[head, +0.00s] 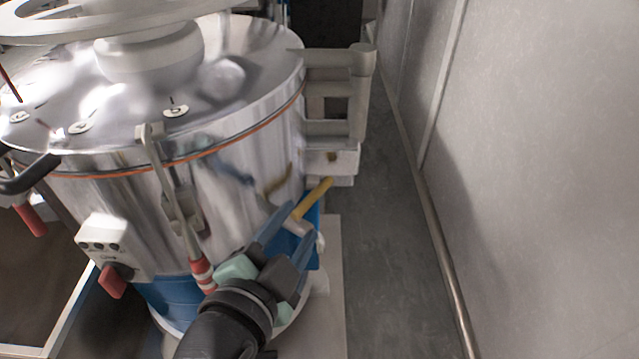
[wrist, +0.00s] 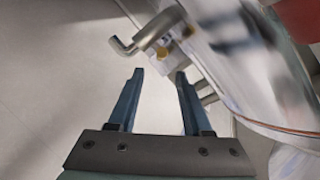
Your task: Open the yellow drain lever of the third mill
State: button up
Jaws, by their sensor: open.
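A large shiny steel mill (head: 240,150) with an orange seam fills the left and middle of the head view. Its yellow drain lever (head: 313,198) sticks out low on the right side, slanting up to the right. My gripper (head: 299,222) is open and empty. In the head view its blue fingertips appear just below and left of the lever; I cannot tell whether they touch it. In the wrist view my gripper (wrist: 160,76) has its fingers apart with pale floor between them. A bent metal rod (wrist: 146,32) and a small yellow part (wrist: 163,53) lie just beyond the fingertips.
A grey hinge bracket (head: 340,90) juts from the mill above the lever. A red-and-white handled clamp (head: 202,272) hangs on the mill's front, near my gripper. A grey wall (head: 540,180) with a pipe along its foot stands at right. The floor between mill and wall is clear.

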aim_at(312, 200)
jog(key=p+x, duration=0.1)
jog(key=x, duration=0.9)
jog(key=shift+w+p, duration=0.25)
jog(key=shift+p, duration=0.1)
grip_shut()
dwell(0.8)
